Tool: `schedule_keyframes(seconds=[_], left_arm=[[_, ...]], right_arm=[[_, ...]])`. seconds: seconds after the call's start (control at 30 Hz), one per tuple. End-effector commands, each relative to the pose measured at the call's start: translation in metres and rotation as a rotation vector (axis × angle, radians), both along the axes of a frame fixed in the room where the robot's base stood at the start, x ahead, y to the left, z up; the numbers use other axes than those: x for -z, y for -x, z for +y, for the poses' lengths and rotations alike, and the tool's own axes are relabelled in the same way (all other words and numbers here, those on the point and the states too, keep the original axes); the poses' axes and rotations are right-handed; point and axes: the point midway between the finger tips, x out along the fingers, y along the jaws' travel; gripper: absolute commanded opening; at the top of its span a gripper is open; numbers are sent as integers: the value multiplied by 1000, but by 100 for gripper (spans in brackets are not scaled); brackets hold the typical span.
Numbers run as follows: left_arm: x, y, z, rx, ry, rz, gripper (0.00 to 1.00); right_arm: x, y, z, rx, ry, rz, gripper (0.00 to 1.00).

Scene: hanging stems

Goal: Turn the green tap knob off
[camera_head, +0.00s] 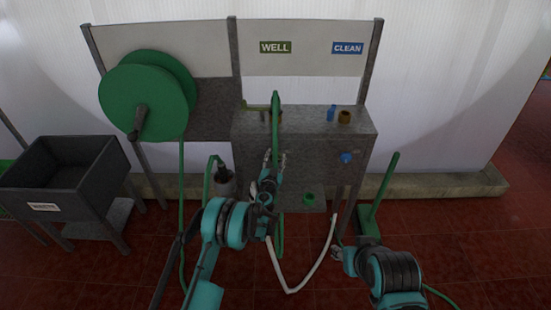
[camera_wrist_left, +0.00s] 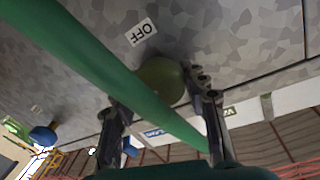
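The green tap knob (camera_wrist_left: 162,82) is a round olive-green knob on the grey mottled panel in the left wrist view, close to a white OFF label (camera_wrist_left: 141,31). My left gripper (camera_wrist_left: 160,120) is open, with one finger on either side of the knob's lower part; contact cannot be made out. A green hose (camera_wrist_left: 95,60) runs diagonally between camera and knob, across the gap between the fingers. In the head view my left gripper (camera_head: 274,162) is at the sink's front, and hose and gripper hide the knob. My right gripper (camera_head: 338,252) is low at the right, its fingers unclear.
The grey sink unit (camera_head: 310,150) carries a blue knob (camera_head: 346,157) right of my left gripper. A hose reel (camera_head: 145,95) and a dark bin (camera_head: 65,170) stand left. A pale hose (camera_head: 300,285) loops below. A green stand (camera_head: 378,200) is at right.

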Motion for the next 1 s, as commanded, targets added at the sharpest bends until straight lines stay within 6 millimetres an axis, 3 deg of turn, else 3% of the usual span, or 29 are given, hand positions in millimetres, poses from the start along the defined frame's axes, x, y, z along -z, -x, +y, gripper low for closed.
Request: schedule_keyframes(seconds=[0.47, 1.0], left_arm=[[0, 0, -1, 2, -78, 0, 15], [0, 0, -2, 2, -493, 0, 15]], right_arm=[[0, 0, 0, 0, 0, 0, 40], [0, 0, 0, 0, 0, 0, 40]])
